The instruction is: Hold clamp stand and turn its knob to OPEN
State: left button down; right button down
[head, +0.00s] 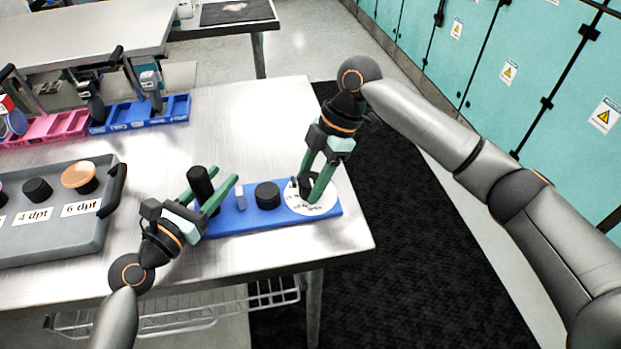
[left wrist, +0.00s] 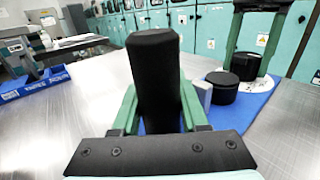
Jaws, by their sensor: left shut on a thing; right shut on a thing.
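The clamp stand is a blue base (head: 233,223) near the table's front right corner, with a black upright post (head: 201,187), a small grey block (head: 240,197), a black round piece (head: 267,194) and a white lettered dial (head: 326,202). My left gripper (head: 223,193) is shut on the black post, which also stands between its fingers in the left wrist view (left wrist: 155,85). My right gripper (head: 314,188) points down over the dial, shut on the dark knob (head: 305,184) at its middle. The knob is mostly hidden by the fingers, and the dial's lettering is too small to read.
A grey tray (head: 115,205) with labelled round pieces, "4 dpt" and "6 dpt", lies to the left. Pink (head: 55,127) and blue (head: 140,114) trays stand at the back left. The table's right edge is close beside the dial. The table behind the stand is clear.

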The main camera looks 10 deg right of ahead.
jog(key=shift+c, duration=1)
grip_release()
jog(key=shift+r, duration=0.1)
jog(key=s+v, duration=0.1)
jog(key=v, duration=1)
jog(key=shift+w+d+r, duration=0.2)
jog(key=shift+w+r, duration=0.2)
jog(key=shift+w, duration=0.1)
pick_arm(q)
jog(key=c, duration=0.8)
grip_release()
